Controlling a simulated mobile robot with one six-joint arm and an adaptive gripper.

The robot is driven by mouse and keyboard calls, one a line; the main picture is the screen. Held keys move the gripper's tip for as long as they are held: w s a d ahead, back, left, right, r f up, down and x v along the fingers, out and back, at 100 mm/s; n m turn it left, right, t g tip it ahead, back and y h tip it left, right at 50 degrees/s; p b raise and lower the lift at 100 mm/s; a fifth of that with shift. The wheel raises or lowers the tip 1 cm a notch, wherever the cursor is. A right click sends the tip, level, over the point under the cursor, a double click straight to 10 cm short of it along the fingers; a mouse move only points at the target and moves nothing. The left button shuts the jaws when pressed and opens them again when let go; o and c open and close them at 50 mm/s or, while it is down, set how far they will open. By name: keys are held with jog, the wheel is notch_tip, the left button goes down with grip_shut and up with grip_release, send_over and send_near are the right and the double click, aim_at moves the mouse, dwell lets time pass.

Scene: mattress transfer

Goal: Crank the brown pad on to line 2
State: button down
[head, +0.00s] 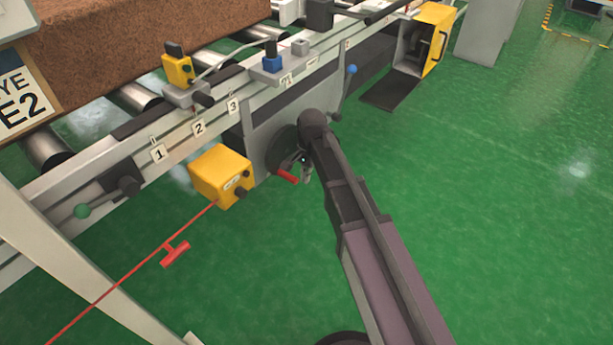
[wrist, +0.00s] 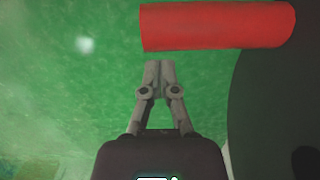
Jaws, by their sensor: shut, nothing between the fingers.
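The brown pad (head: 130,52) lies on the conveyor rollers at the upper left, with a white label at its left end. The number plates 1 (head: 158,154), 2 (head: 199,128) and 3 (head: 233,106) sit along the conveyor's side rail. A dark round crank wheel (head: 281,150) with a red handle (head: 287,177) is on the conveyor's side. My gripper (head: 304,170) is beside the wheel, near the red handle. In the wrist view my gripper (wrist: 159,68) is shut and empty, its tips just short of the red handle (wrist: 217,26) and apart from it in the picture.
A yellow box (head: 221,176) with a red pull cord (head: 130,272) sits left of the wheel. A green-knobbed lever (head: 82,211) and a blue-knobbed lever (head: 351,70) stick out from the conveyor. An open yellow cabinet (head: 432,40) is farther back.

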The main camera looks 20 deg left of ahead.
jog(key=s+r+p, duration=0.1)
jog(key=s+a+r+p, duration=0.1)
jog(key=shift+s+r+p, duration=0.15)
jog(key=shift+s+p, duration=0.15)
jog(key=shift+s, duration=0.05)
